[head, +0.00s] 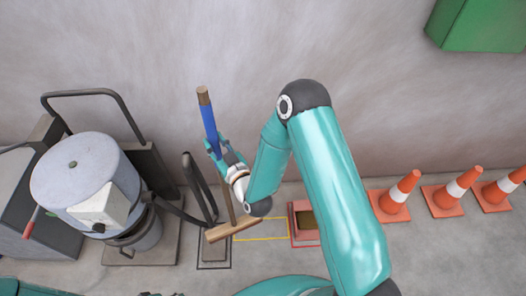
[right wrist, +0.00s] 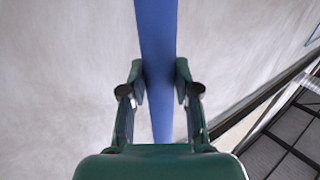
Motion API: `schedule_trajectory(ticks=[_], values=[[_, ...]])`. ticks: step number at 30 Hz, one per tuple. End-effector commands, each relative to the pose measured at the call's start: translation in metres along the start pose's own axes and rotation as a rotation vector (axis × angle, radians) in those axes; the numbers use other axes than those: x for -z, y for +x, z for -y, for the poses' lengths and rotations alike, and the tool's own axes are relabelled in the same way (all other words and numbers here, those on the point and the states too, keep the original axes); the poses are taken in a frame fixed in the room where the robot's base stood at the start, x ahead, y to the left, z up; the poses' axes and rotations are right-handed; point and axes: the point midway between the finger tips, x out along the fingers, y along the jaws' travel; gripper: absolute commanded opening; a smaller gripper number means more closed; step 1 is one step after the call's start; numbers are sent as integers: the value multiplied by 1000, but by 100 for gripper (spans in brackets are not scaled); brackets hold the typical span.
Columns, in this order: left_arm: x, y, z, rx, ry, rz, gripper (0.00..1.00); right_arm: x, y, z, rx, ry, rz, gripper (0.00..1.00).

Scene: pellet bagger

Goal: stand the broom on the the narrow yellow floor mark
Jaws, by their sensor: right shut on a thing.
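The broom (head: 209,121) has a blue grip, a wooden handle tip and a wide wooden head (head: 233,230). My right gripper (head: 217,149) is shut on the blue grip; the right wrist view shows the blue handle (right wrist: 156,60) between its fingers. The broom is roughly upright, slightly tilted in the head view. The narrow yellow floor mark (head: 265,239) is a thin outline beside the wall. The broom head overlaps its left end in the picture; I cannot tell whether the head touches the floor. My left gripper is not in view.
A dark-outlined mark (head: 214,268) lies left of the yellow one, and a red box (head: 305,241) stands at right. A vacuum-like machine (head: 82,172) with a hose stands left. Several orange cones (head: 394,197) line the wall at right. A green box (head: 478,25) is above.

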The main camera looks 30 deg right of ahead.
Motion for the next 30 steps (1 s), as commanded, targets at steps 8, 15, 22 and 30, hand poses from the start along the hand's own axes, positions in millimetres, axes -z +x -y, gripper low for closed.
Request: schedule_trajectory(ticks=[8,15,22,30], values=[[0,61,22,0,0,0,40,-41,10,-28,-66,-16,-10,0],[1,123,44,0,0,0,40,-79,16,-62,-147,-25,-9,0],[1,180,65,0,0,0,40,-114,18,-95,-226,-25,-10,0],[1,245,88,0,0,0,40,-151,15,-132,-313,-12,-12,0]])
